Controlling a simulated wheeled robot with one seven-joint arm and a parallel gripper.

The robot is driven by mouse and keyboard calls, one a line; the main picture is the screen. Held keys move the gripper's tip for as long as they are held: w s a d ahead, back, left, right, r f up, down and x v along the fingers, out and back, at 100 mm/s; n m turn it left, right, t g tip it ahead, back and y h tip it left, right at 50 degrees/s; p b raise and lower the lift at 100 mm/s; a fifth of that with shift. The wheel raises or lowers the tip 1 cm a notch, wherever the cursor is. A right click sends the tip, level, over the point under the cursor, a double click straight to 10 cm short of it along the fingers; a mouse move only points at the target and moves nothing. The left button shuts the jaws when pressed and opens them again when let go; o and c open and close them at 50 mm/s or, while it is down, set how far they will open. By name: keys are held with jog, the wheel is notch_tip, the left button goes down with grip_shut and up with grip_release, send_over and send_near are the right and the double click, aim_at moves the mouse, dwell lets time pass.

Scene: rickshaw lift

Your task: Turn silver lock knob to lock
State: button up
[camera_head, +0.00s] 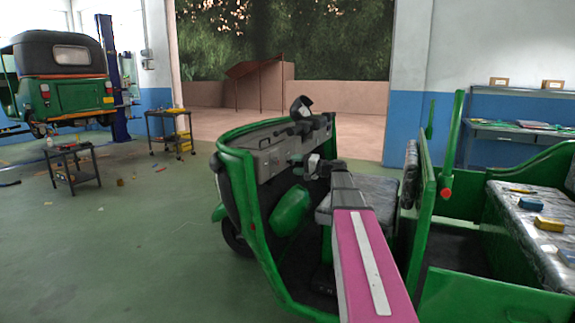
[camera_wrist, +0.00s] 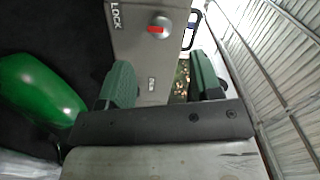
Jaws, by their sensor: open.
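The silver lock knob (camera_wrist: 159,28) shows near the top of the wrist view, on a grey panel (camera_wrist: 136,45). A red bar on it lies roughly crosswise in the picture. White LOCK lettering (camera_wrist: 116,15) is to its left. My gripper (camera_wrist: 163,82) is open, its two green-padded fingers apart with nothing between them. The knob is beyond the fingertips in the picture and apart from them. In the head view my gripper (camera_head: 313,164) is by the grey dashboard (camera_head: 285,148) of the green rickshaw (camera_head: 256,215). I cannot make out the knob there.
A round green part (camera_wrist: 40,95) is at the left of the wrist view. The rickshaw's front seat (camera_head: 378,192) and green post (camera_head: 452,140) are right of my arm. The floor at the left is mostly clear.

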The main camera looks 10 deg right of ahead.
jog(key=shift+v, duration=1.2)
jog(key=s+a+f+n+g+h, duration=0.1)
jog(key=s+a+f+g+h, duration=0.35)
jog(key=f, duration=0.65)
jog(key=s+a+f+g+h, duration=0.15)
jog(key=s+a+f, duration=0.45)
jog(key=f, duration=0.6)
jog(key=s+f+n+g+h, duration=0.1)
jog(key=s+f+g+h, duration=0.1)
jog(key=s+f+h, duration=0.2)
jog(key=s+d+f+n+g+h, duration=0.1)
jog(key=s+f+h, duration=0.3)
jog(key=s+f, duration=0.7)
jog(key=s+n+g, duration=0.1)
jog(key=s, duration=0.4)
jog(key=shift+d+g+h, duration=0.2)
jog(key=shift+g+h, duration=0.1)
